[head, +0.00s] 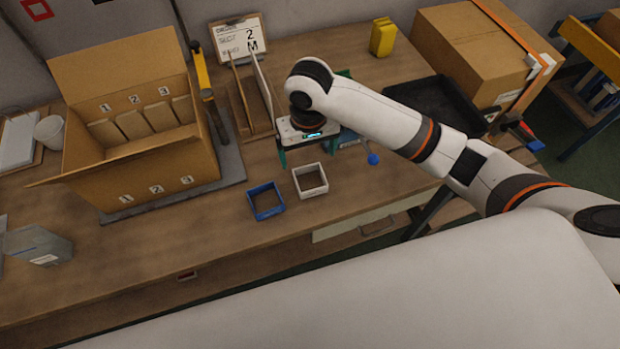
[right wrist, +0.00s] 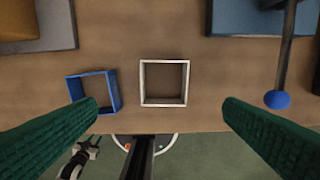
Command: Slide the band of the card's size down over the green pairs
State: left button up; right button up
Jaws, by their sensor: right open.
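The card (head: 232,50) on a clipboard at the back reads "2" and "M". A white square band (head: 313,192) lies on the table near its front edge, and a blue square band (head: 268,214) lies to its left. The right wrist view shows the white band (right wrist: 164,105) and blue band (right wrist: 114,90) flat and empty. My right gripper (head: 308,157) is open and empty just behind and above the white band, its green fingers wide apart. I cannot make out the green pairs; a bit of green shows behind my right arm. My left gripper is out of view.
An open carton (head: 155,187) with compartments marked 1, 2, 3 stands at the left on a grey mat. A wooden rack (head: 240,105) stands beside it. A blue-knobbed lever (head: 373,159) is right of my gripper; a black tray (head: 420,98) lies further right.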

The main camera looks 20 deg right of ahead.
send_over(310, 184)
notch_tip(310, 184, down, 6)
jog(key=shift+a+f+p, duration=0.1)
jog(key=shift+p, duration=0.35)
jog(key=shift+f, duration=0.65)
notch_tip(310, 184, down, 4)
jog(key=shift+f+p, duration=0.1)
jog(key=shift+p, duration=0.45)
jog(key=c, duration=1)
